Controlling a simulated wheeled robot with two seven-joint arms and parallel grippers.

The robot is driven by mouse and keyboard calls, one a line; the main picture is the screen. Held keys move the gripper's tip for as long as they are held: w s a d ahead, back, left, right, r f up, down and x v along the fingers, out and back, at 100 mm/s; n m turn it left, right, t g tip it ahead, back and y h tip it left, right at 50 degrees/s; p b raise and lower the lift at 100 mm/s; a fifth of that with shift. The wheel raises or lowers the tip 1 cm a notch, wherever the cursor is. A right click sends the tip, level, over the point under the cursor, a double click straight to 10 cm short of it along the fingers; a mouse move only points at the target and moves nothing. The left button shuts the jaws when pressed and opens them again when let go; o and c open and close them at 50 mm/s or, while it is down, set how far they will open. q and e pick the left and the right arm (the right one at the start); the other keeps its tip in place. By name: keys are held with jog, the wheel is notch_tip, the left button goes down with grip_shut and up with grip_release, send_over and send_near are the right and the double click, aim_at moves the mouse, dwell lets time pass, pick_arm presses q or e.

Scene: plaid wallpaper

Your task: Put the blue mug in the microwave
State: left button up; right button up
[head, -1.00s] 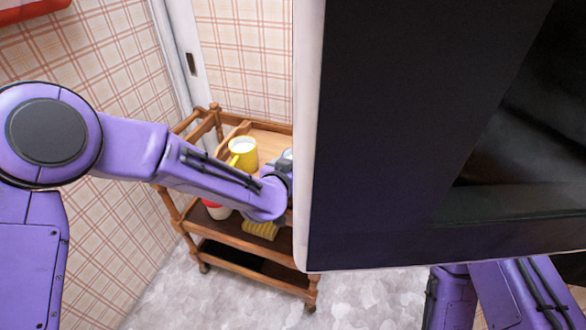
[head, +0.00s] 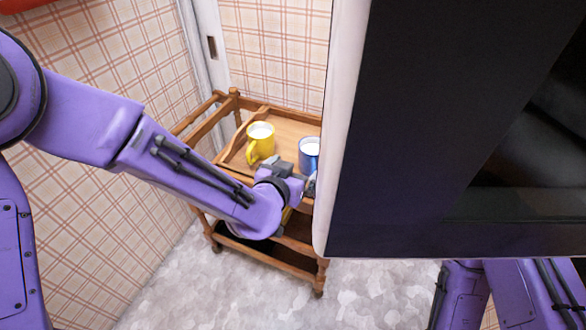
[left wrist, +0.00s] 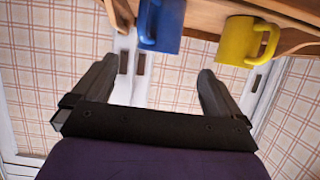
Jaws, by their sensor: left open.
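The blue mug (head: 307,158) stands upright on the top tray of a wooden cart, its right side close to the microwave's edge. In the left wrist view the blue mug (left wrist: 160,26) is at the top, beyond the fingers. My left gripper (head: 294,175) is just in front of the mug, partly hidden by the microwave. In the wrist view the left gripper (left wrist: 158,68) is open with nothing between its fingers. The microwave (head: 400,140), dark with a pale edge, fills the right of the head view. Only part of my right arm shows at lower right; its gripper is out of view.
A yellow mug (head: 262,140) stands left of the blue mug on the tray and also shows in the wrist view (left wrist: 238,42). The wooden cart (head: 237,104) stands by the plaid wall, with lower shelves. The grey floor in front is clear.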

pick_arm(q)
jog(key=shift+v, duration=1)
jog(key=s+a+f+n+g+y, duration=0.2)
jog(key=s+a+f, duration=0.35)
jog(key=f, duration=0.25)
jog(key=s+a+f+n+g+y, duration=0.1)
jog(key=s+a+f+n+g, duration=0.2)
jog(key=a+f, duration=0.45)
jog(key=s+a+f+n+g+y, duration=0.15)
jog(key=s+a+f, duration=0.35)
jog(key=f, duration=0.5)
jog(key=s+a+f+n+g+y, duration=0.1)
jog(key=s+a+f+n, duration=0.1)
jog(key=s, duration=0.5)
jog(key=s+a+f+n+g+y, duration=0.2)
jog(key=s+a+f, duration=0.1)
jog(key=s+a, duration=0.2)
jog(key=s, duration=0.2)
jog(key=shift+s+a+f, duration=0.2)
jog(key=shift+s+a, duration=0.1)
jog(key=shift+s, duration=0.05)
